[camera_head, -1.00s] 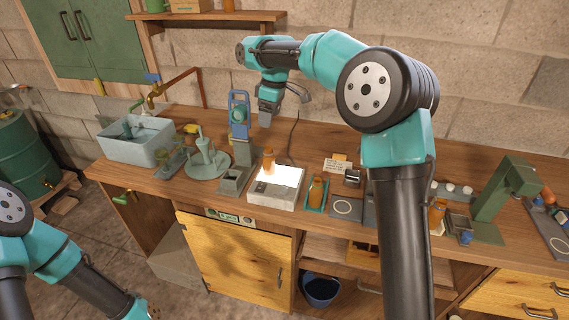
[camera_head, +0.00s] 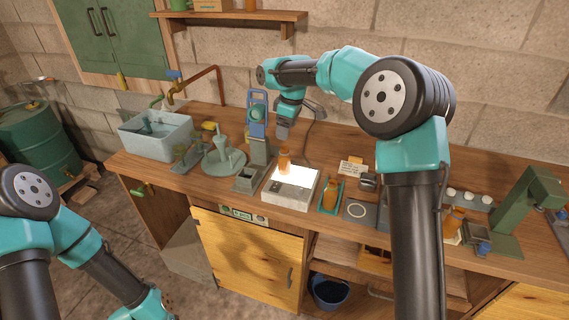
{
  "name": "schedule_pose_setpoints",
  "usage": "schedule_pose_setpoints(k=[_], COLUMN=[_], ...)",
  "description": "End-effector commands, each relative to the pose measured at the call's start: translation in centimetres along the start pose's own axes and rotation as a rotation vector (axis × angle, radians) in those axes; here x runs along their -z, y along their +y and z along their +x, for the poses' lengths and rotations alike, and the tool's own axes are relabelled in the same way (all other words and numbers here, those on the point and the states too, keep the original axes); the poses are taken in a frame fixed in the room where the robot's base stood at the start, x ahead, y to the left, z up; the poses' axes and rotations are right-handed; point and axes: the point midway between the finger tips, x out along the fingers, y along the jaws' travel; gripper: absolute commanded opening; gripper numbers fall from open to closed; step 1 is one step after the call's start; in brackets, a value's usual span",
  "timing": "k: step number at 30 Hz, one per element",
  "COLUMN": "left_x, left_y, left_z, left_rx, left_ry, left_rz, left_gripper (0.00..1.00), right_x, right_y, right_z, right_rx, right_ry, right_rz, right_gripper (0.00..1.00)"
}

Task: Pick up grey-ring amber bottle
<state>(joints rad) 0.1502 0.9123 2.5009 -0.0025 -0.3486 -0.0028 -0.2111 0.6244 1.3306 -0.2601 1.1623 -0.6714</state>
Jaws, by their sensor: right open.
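Three amber bottles show on the wooden bench. One amber bottle (camera_head: 284,161) stands upright on a bright, lit box (camera_head: 288,198). A second amber bottle (camera_head: 330,196) is in a teal tray (camera_head: 342,207) to its right. A third amber bottle (camera_head: 454,221) is at the right, beyond my right forearm. Their ring colours are too small to tell, so I cannot say which has the grey ring. My right gripper (camera_head: 282,133) points down, open and empty, just above the bottle on the lit box.
A blue-framed stand (camera_head: 258,120) is close left of my right gripper. A round grey base with a funnel-like piece (camera_head: 223,160) and a sink (camera_head: 156,138) stand further left. A green press-like stand (camera_head: 520,215) is at the right. My right arm crosses above the bench.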

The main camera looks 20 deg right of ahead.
Motion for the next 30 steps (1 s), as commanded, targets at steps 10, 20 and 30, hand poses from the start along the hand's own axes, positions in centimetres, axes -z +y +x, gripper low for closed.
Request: schedule_pose_setpoints(k=[10,20,30], left_x=[0.0,0.0,0.0], left_y=[0.0,0.0,0.0], left_z=[0.0,0.0,0.0], left_rx=[0.0,0.0,0.0], left_ry=[0.0,0.0,0.0], left_rz=[0.0,0.0,0.0], left_gripper=[0.54,0.54,0.54], right_x=[0.0,0.0,-0.7], right_y=[0.0,0.0,-0.4], right_z=[4.8,5.1,8.1], right_rx=[0.0,0.0,0.001], right_ry=[-0.001,0.0,-0.002], right_rz=[0.001,0.0,0.0], right_gripper=[0.76,0.76,0.76])
